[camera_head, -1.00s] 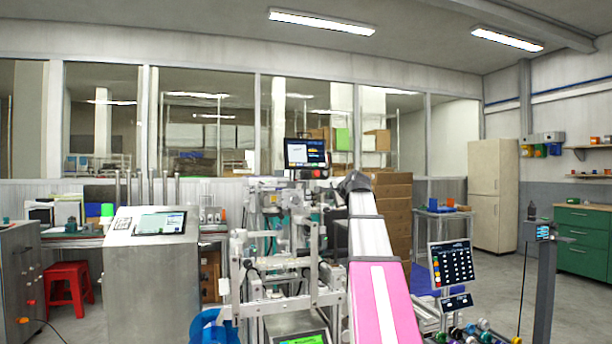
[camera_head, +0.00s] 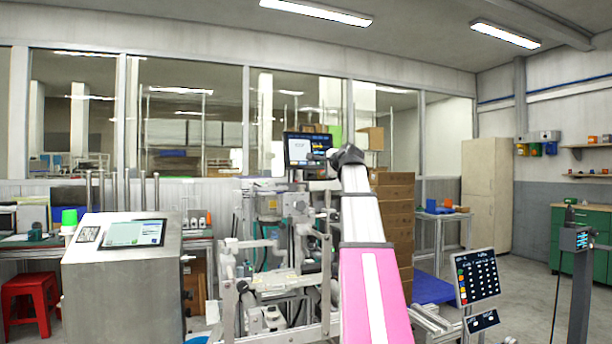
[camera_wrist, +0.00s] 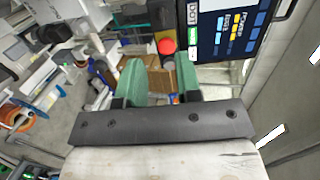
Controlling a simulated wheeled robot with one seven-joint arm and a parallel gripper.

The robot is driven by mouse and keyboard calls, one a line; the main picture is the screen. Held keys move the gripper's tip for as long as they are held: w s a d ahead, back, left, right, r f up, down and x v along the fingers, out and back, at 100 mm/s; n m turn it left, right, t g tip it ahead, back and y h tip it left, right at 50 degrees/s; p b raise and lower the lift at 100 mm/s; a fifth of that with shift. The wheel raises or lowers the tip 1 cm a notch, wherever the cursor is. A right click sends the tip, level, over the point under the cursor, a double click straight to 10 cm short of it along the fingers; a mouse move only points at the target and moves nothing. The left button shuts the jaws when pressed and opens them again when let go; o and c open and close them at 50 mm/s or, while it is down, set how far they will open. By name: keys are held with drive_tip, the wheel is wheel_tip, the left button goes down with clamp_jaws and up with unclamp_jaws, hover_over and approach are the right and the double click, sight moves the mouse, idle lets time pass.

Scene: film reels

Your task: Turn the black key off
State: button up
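My gripper (camera_wrist: 159,75) shows in the wrist view as two green fingers set apart, with nothing held between them. A round red button (camera_wrist: 166,46) shows just beyond the fingertips, beside a dark screen panel (camera_wrist: 230,28). I cannot make out the black key for certain in either view. In the head view, my pink and white arm reaches up to the machine's monitor (camera_head: 306,149). The dark wrist end is close to the monitor's right side, and the fingers are too small to read there.
The framed machine (camera_head: 270,255) stands left of my arm. A steel console (camera_head: 125,270) is at the left, with a red stool (camera_head: 28,296) beyond it. A tilted touchscreen (camera_head: 475,277) and a grey post (camera_head: 578,285) stand at the right. Stacked boxes (camera_head: 395,220) are behind.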

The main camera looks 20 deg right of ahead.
sight(313, 174)
drive_tip(key=x, duration=1.1)
drive_tip(key=shift+w, duration=0.3)
clamp_jaws()
